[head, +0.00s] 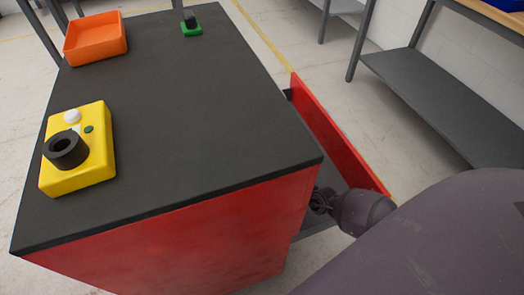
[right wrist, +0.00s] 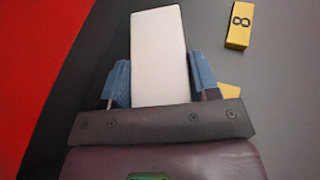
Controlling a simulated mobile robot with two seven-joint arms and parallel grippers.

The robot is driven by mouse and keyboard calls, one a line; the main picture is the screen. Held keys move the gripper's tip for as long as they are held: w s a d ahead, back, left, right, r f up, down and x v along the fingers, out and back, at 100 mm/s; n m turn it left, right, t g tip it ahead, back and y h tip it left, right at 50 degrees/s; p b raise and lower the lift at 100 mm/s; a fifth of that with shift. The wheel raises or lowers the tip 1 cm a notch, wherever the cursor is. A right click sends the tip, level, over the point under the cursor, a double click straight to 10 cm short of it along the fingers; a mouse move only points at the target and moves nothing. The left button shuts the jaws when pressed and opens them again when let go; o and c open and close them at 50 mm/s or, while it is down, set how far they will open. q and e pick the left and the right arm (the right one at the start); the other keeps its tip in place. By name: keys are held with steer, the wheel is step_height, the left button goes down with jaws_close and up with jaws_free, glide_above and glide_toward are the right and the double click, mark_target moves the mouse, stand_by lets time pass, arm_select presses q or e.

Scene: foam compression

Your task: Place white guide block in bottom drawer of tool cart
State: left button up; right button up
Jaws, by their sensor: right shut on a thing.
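The white guide block (right wrist: 158,40) is between the blue fingers of my right gripper (right wrist: 159,64) in the right wrist view. The gripper is shut on it, over the dark grey drawer floor (right wrist: 270,120). The tool cart (head: 190,100) has a black top and red sides. A drawer with a red front (head: 335,130) stands pulled out on its right side. In the head view, my right arm reaches down between the cart body and this front; the block is hidden there. Whether the block touches the floor, I cannot tell. My left gripper is not in view.
A yellow block marked 8 (right wrist: 239,25) lies on the drawer floor, and another yellow piece (right wrist: 229,90) shows beside the right finger. On the cart top are an orange tray (head: 95,38), a yellow box with a black ring (head: 95,170) and a green-based item (head: 191,28).

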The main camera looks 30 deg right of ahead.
steer(key=b+x, duration=0.1)
steer(key=x, duration=0.3)
steer(key=f+b+x, duration=0.1)
steer(key=x, duration=0.3)
steer(key=shift+s+f, duration=0.1)
steer(key=shift+s, duration=0.2)
steer(key=shift+w+b, duration=0.3)
steer(key=shift+w, duration=0.15)
steer(key=shift+w+f, duration=0.2)
steer(key=shift+w, duration=0.05)
steer(key=shift+w+a+f+b, duration=0.2)
steer(key=shift+w+f+b, duration=0.45)
steer(key=shift+w+f, duration=0.4)
steer(key=shift+f, duration=0.05)
steer(key=shift+w, duration=0.2)
steer(key=shift+r, duration=0.2)
steer(key=shift+f+b, duration=0.3)
steer(key=o, duration=1)
steer(key=shift+r, duration=0.1)
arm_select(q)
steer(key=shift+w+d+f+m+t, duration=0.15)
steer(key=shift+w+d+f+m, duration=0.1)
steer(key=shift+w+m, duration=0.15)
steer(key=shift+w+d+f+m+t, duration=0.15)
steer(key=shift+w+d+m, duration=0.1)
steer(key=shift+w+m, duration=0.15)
arm_select(e)
steer(key=shift+o, duration=0.2)
steer(key=shift+r, duration=0.1)
